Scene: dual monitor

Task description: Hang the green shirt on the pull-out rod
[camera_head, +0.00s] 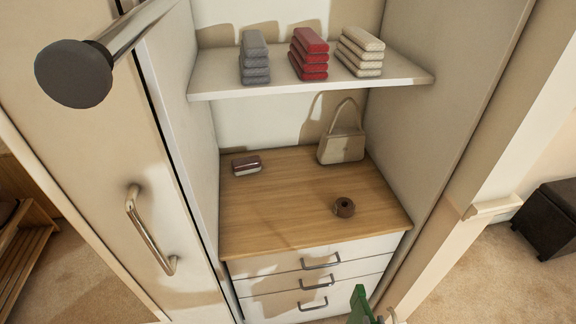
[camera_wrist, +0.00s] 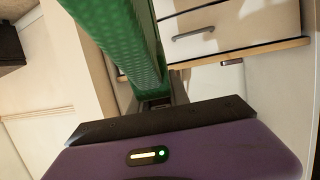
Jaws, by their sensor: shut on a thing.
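The green shirt (camera_wrist: 118,40) fills the upper middle of the wrist view, running up from my gripper (camera_wrist: 155,103). My gripper is shut on the green shirt; the exact grip point is largely hidden behind its dark, purple-backed body. In the head view only a small part of the green shirt (camera_head: 360,306) shows at the bottom edge, in front of the lower drawers. The pull-out rod, a metal bar (camera_head: 135,28) with a dark round end cap, sticks out at the upper left of the head view. The shirt is apart from the rod, well below and to its right.
A tall door panel with a metal handle (camera_head: 150,232) stands at the left. A shelf (camera_head: 215,85) holds folded grey, red and cream stacks. Below, a wooden top (camera_head: 270,215) carries a handbag (camera_head: 343,146), a small stack and a round brown object, above drawers (camera_head: 285,262).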

